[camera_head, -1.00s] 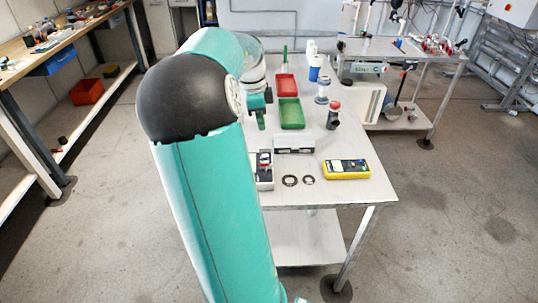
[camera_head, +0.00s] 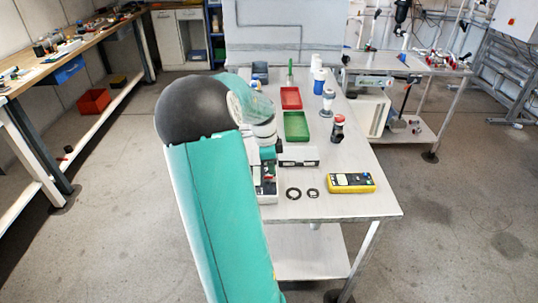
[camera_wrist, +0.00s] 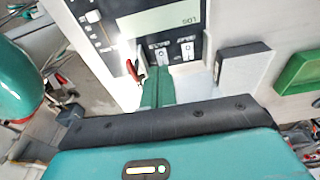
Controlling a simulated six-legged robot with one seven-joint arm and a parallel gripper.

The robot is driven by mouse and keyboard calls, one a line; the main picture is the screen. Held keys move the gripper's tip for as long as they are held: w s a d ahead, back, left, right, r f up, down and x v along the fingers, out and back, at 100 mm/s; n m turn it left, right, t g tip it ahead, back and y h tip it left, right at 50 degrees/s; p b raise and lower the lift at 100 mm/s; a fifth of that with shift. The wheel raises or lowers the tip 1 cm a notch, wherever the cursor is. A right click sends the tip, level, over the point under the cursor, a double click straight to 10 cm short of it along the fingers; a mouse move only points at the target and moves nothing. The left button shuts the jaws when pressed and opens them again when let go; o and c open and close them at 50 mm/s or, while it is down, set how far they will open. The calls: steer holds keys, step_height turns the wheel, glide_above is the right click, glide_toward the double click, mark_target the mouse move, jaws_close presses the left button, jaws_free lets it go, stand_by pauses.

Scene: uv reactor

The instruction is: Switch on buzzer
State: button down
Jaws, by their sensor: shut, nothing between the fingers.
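A small instrument box (camera_head: 266,190) stands at the table's left edge, partly behind my arm. In the wrist view its dark panel (camera_wrist: 185,48) shows a pale display, labelled small switches and knobs on the left. A red toggle or lever (camera_wrist: 135,71) sits at the panel's lower left corner. I cannot tell which part is the buzzer's switch. My gripper (camera_head: 268,153) is shut and empty above the box in the head view. In the wrist view my gripper (camera_wrist: 158,78) has its fingertips just below the panel, right of the red lever; contact is unclear.
A grey block (camera_head: 300,158) lies right of the box, with a green tray (camera_head: 297,126) and a red tray (camera_head: 291,98) behind. Two dark rings (camera_head: 293,193) and a yellow multimeter (camera_head: 351,182) lie near the front. A red-topped bottle (camera_head: 338,127) stands at the right.

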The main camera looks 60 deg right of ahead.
steer(key=shift+f, duration=0.6)
